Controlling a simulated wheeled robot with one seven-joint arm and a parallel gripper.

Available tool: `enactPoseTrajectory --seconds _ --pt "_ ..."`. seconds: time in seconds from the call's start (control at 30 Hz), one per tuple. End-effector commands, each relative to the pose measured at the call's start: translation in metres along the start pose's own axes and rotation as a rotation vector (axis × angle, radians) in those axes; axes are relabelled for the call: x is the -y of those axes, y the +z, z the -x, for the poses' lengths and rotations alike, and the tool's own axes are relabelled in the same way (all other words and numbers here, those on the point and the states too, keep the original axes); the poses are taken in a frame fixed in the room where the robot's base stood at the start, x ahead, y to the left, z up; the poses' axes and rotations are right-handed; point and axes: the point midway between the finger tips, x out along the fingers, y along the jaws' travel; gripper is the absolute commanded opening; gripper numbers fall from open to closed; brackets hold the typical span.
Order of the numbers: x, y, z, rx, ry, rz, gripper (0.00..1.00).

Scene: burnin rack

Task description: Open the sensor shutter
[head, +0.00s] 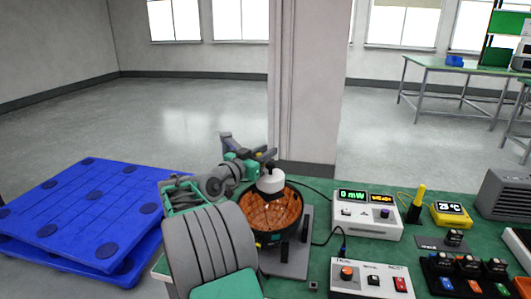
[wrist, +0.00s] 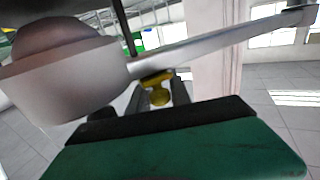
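A round orange-lined bowl (head: 284,222) with a dark rim sits on the green bench, under a white rounded head (head: 271,181). In the wrist view a pale domed body (wrist: 55,75) with a long grey bar (wrist: 225,45) crosses above my gripper. A small yellow knob (wrist: 158,92) shows between the dark fingers of my gripper (wrist: 160,95); I cannot tell whether they touch it. In the head view my gripper (head: 258,158) is beside the white head, its fingertips small and partly hidden. I cannot make out which part is the shutter or its position.
A white meter (head: 367,216) reading 0 mW stands right of the bowl, with a switch box (head: 372,281) in front. A yellow 25 °C display (head: 450,215) and a dark tray (head: 468,275) are farther right. Blue pallets (head: 85,215) lie on the floor at left.

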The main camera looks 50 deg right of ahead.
Motion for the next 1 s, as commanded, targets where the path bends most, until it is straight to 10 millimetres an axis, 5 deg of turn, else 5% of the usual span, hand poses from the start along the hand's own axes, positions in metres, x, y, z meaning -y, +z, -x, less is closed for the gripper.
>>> enactPoseTrajectory --seconds 0.27,1.0 --pt "-0.0002 0.0000 0.0001 0.000 0.000 0.000 0.01" --pt "-0.0005 0.0002 -0.0001 0.000 0.001 0.001 0.00"
